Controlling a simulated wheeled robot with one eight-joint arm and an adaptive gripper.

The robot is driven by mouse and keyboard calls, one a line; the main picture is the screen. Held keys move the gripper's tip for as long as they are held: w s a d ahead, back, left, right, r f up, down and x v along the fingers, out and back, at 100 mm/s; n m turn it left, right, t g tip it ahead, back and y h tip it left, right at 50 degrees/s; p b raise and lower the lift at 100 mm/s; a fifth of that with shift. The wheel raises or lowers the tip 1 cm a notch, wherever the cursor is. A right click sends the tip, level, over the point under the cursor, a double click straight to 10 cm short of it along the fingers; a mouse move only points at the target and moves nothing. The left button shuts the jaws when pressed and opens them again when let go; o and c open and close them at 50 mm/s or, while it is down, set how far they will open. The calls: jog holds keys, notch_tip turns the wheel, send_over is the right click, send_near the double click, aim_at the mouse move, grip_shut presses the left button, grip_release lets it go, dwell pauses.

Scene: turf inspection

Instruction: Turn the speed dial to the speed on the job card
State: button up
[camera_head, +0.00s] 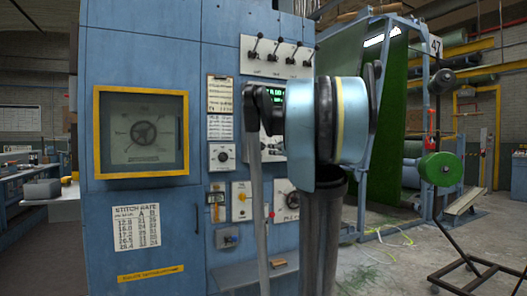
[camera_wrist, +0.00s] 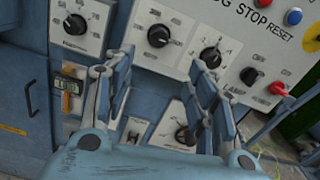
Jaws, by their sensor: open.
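Several dials sit on white plates on the blue cabinet, with labels too small to read, so I cannot tell which is the speed dial. In the wrist view a black-knobbed dial (camera_wrist: 158,36) and another dial (camera_wrist: 211,56) are beyond my fingertips. A large dial (camera_wrist: 185,134) shows lower, between the fingers, partly covered by the right one. It also shows in the head view (camera_head: 287,200). My gripper (camera_wrist: 162,78) is open and empty, apart from the panels. My arm hides it in the head view. A clipped card (camera_head: 220,95), possibly the job card, is unreadable.
A stitch rate chart (camera_head: 137,228) and a yellow-framed window (camera_head: 141,132) are on the cabinet. A shelf (camera_head: 252,277) juts out below. Floor at right is partly open.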

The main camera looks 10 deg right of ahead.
aim_at(263, 147)
jog(key=x, duration=1.6)
jog(key=shift+w+a+f, duration=0.1)
jog(key=shift+w, duration=0.05)
